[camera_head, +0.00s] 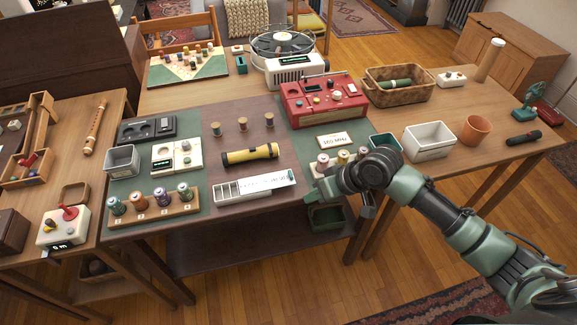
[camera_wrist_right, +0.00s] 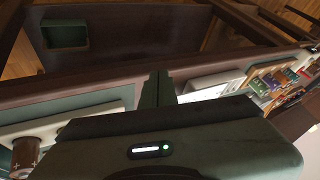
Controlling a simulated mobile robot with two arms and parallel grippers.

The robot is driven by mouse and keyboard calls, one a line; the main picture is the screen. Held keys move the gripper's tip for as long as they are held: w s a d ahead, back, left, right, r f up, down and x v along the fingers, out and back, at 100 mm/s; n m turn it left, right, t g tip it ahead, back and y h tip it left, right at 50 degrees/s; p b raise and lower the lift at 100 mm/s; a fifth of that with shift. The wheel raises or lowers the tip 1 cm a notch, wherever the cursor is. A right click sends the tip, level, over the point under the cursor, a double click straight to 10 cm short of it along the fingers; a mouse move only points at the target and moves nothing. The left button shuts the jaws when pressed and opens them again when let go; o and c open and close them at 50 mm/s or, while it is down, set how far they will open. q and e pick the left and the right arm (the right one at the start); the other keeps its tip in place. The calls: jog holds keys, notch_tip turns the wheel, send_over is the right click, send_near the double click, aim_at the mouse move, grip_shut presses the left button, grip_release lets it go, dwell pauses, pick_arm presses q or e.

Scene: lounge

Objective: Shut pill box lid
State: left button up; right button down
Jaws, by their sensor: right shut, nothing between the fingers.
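The pill box (camera_head: 228,194) is a long white case lying near the front edge of the middle table. Small open compartments show at its left end. A white lid (camera_head: 265,184) with dark lettering covers the rest towards the right. My right gripper (camera_head: 312,195) is low at the table's front edge, just right of the pill box's right end. Its fingers (camera_wrist_right: 158,90) are shut together and empty in the wrist view. Whether they touch the box I cannot tell. My left gripper is out of view.
A yellow flashlight (camera_head: 250,154) lies behind the pill box. A green bin (camera_head: 326,217) sits below the table edge.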

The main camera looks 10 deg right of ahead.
aim_at(268, 180)
jog(key=w+d+r+m, duration=0.2)
jog(key=w+d+r, duration=0.25)
jog(key=r, duration=0.35)
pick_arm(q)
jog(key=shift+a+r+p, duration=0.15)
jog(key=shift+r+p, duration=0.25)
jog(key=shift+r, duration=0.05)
pick_arm(e)
jog(key=shift+y, duration=0.4)
jog(key=x, duration=0.9)
jog(key=shift+w+a, duration=0.4)
